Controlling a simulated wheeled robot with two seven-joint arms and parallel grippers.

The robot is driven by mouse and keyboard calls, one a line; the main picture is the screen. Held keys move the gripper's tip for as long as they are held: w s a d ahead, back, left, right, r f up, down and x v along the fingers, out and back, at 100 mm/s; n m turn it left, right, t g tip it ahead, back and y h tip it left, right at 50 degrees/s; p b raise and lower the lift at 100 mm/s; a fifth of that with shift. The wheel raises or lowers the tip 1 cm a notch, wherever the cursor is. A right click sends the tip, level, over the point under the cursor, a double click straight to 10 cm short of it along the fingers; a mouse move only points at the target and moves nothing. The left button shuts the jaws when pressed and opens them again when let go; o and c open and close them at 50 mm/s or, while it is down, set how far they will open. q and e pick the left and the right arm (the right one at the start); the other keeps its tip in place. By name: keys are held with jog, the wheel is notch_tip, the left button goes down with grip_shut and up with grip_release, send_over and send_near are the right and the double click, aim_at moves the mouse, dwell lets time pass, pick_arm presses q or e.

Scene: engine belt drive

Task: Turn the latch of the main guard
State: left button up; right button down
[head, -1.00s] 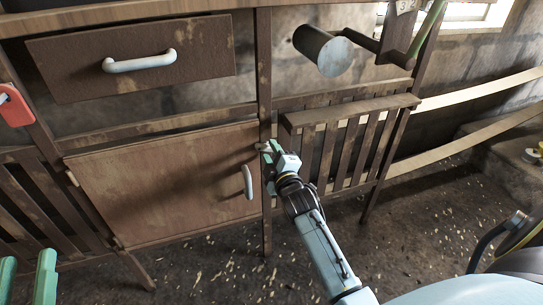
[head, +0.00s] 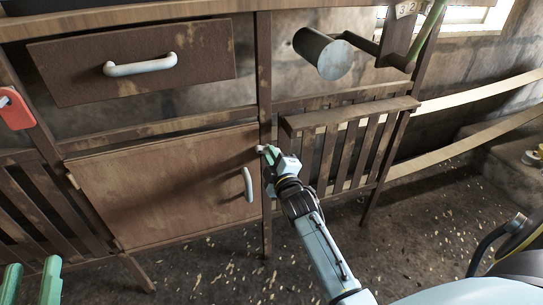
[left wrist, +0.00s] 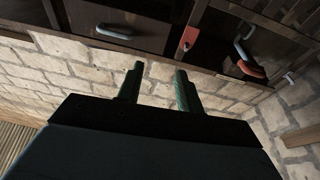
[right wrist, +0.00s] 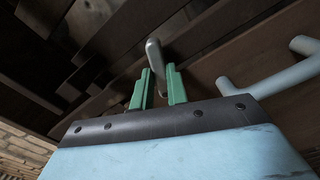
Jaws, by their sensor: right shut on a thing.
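The main guard (head: 165,190) is a brown wooden door, closed in its frame, with a pale upright handle (head: 247,184) near its right edge. Its latch (head: 260,149) is a small pale piece at the upper right corner, partly hidden by my right gripper (head: 269,153). In the right wrist view, the latch (right wrist: 154,55) is a rounded grey bar between the green fingertips of my right gripper (right wrist: 160,80), which is shut on it. My left gripper (head: 31,272) is open and empty at the lower left. Its two fingers stand apart in the left wrist view (left wrist: 157,82).
A drawer (head: 130,85) with a pale handle is above the door. A grey cylinder (head: 322,54) juts out at the upper right, above a slatted panel (head: 345,145). A red tag (head: 14,110) hangs at the left. The littered floor in front is open.

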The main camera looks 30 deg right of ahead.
pick_arm(q)
notch_tip(320, 180, down, 11)
jog(key=s+a+g+y+p, duration=0.2)
jog(key=a+g+y+p, duration=0.1)
jog(key=g, duration=0.5)
jog(key=s+a+f+n+g+y+p, duration=0.1)
jog(key=s+a+f+g+p, duration=0.1)
jog(key=s+f+g, duration=0.3)
jog(key=s+a+f+g+y+p, duration=0.1)
jog(key=s+a+f+g, duration=0.15)
jog(key=s, duration=0.35)
notch_tip(320, 180, down, 7)
jog(key=w+a+g+y+p, duration=0.1)
jog(key=a+p, duration=0.1)
jog(key=p, duration=0.1)
pick_arm(e)
jog(key=shift+m, duration=6.7)
pick_arm(q)
jog(key=shift+a, duration=0.1)
pick_arm(e)
jog(key=c, duration=1.4)
grip_release()
